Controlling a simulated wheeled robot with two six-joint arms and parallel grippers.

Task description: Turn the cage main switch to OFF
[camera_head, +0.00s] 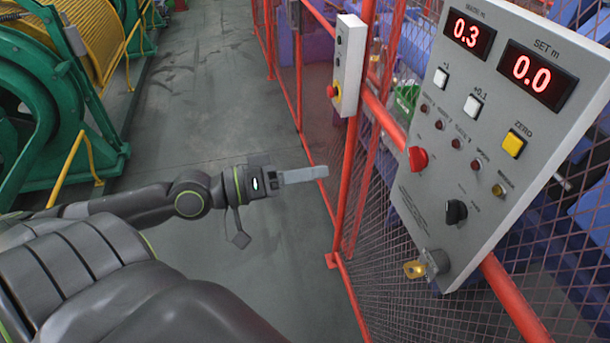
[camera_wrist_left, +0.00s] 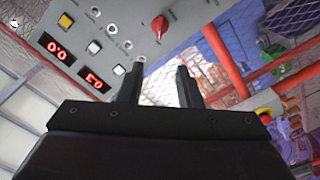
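A grey control panel (camera_head: 520,130) fills the right of the head view. It carries a red rotary knob (camera_head: 417,159), a black rotary knob (camera_head: 455,211) and, at its lower corner, a brass-coloured padlock or key piece (camera_head: 414,269). The small labels are too blurred to tell which one is the cage main switch. My left gripper (camera_head: 322,172) is left of the panel, apart from it, pointing right. In the left wrist view its two fingers (camera_wrist_left: 160,75) are spread with nothing between them, and the red knob (camera_wrist_left: 160,27) shows beyond them. My right gripper is not in view.
The panel also has red displays (camera_head: 537,75), white buttons (camera_head: 473,105) and a yellow button (camera_head: 514,143). A small box with a red button (camera_head: 346,65) hangs on the red fence post (camera_head: 345,190). Green machinery (camera_head: 40,100) stands left. The floor between is clear.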

